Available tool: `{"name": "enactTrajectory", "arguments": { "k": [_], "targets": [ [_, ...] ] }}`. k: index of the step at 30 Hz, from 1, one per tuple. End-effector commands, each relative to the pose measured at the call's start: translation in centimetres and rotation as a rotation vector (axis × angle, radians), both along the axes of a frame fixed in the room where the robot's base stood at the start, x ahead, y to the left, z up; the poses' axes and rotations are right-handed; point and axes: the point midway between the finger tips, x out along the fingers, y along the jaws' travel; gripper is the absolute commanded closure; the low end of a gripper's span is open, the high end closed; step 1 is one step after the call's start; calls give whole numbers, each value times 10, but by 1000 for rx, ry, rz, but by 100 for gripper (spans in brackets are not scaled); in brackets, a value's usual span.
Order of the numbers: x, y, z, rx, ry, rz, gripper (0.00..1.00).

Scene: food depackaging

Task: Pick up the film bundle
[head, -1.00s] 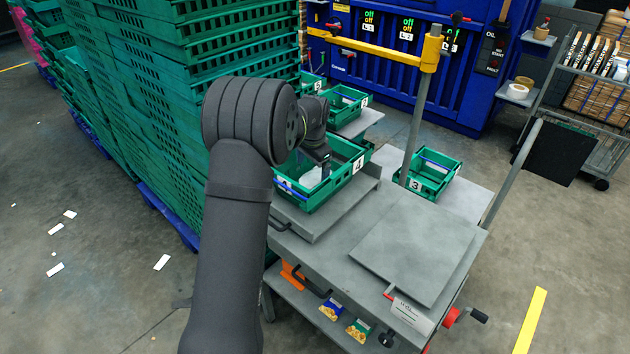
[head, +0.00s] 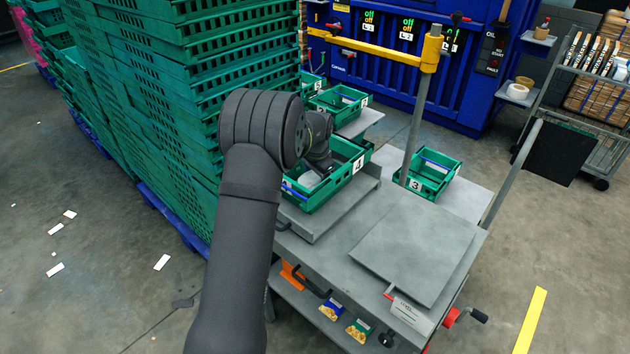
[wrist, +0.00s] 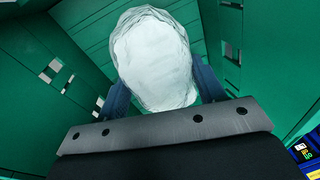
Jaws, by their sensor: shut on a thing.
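The film bundle (wrist: 153,58) is a pale, whitish, crinkled rounded lump. In the wrist view it sits between the two fingers of my gripper (wrist: 160,85), which is shut on it. The green walls and floor of crate 4 (wrist: 50,75) surround it, so the bundle is inside or just over that crate. In the head view crate 4 (head: 349,177) stands on the grey bench, and a bit of the pale bundle (head: 309,179) shows inside it. My arm hides the fingers there.
A blue item with a printed label (wrist: 305,155) lies at the crate's right side in the wrist view. Crate 3 (head: 426,172) stands to the right, and other green crates (head: 338,102) lie behind. A flat grey plate (head: 415,248) is bare. Tall green crate stacks (head: 170,110) rise at left.

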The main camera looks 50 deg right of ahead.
Motion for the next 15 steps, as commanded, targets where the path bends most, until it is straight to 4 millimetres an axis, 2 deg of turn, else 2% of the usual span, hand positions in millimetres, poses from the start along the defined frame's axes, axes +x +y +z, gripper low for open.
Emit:
{"name": "enactTrajectory", "arguments": {
  "k": [10,15],
  "targets": [
    [0,0,3,-1,-1,0,59],
    [0,-1,18,-2,-1,0,59]
  ]
}}
